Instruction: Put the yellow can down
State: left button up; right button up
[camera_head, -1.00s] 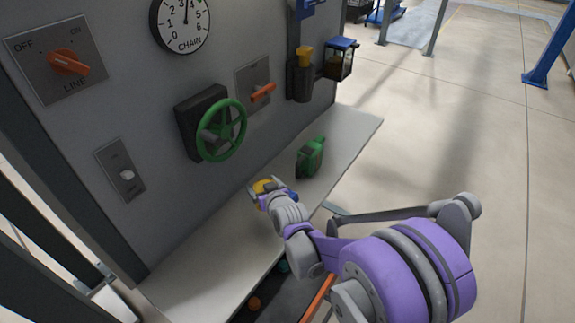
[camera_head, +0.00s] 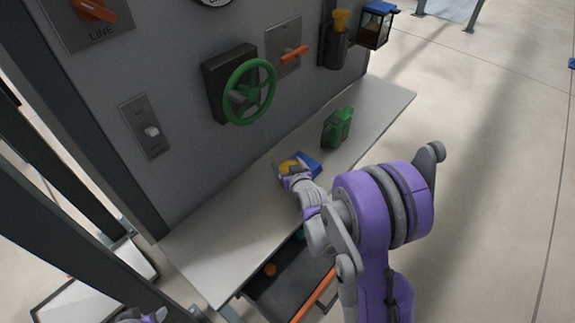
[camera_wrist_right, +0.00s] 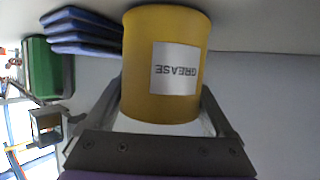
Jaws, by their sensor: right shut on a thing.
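The yellow can (camera_head: 288,167) is in my right gripper (camera_head: 284,173), over the light shelf (camera_head: 225,232) below the grey panel. In the right wrist view the can (camera_wrist_right: 140,62) fills the middle, with its white "GREASE" label upside down in the picture. The two dark fingers of the right gripper (camera_wrist_right: 162,118) are shut on its sides. Whether the can touches the shelf cannot be told. My left gripper does not show; only a small piece of what seems my left arm is at the bottom edge of the head view.
A blue folded stack (camera_head: 313,166) lies close beside the can. A green container (camera_head: 337,127) stands farther along the shelf. A green handwheel (camera_head: 249,92) juts from the panel. An open dark drawer (camera_head: 285,285) is under the shelf. The shelf's near left part is clear.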

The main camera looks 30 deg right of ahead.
jog(key=shift+f, duration=0.2)
jog(key=o, duration=1.5)
jog(key=shift+r, duration=0.1)
